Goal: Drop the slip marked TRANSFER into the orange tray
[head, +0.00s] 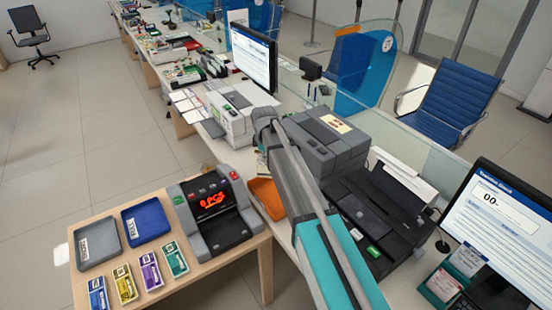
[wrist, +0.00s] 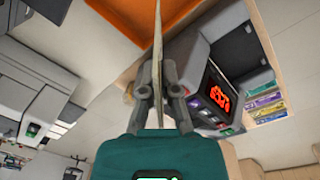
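In the wrist view my gripper (wrist: 157,68) is shut on a thin pale slip (wrist: 158,38). The slip is seen almost edge-on, so no marking on it can be read. The orange tray (wrist: 112,14) fills the top of the wrist view, just beyond the slip; part of it lies outside the frame. In the head view the orange tray (head: 266,198) shows on the counter beside the grey machine, partly hidden by my arm. My gripper and the slip cannot be made out clearly in the head view.
A grey counting machine (head: 214,212) with a red display stands left of the orange tray. A grey tray (head: 97,243) and a blue tray (head: 147,220) lie further left. Printers (head: 320,145) and a monitor (head: 500,225) crowd the counter to the right.

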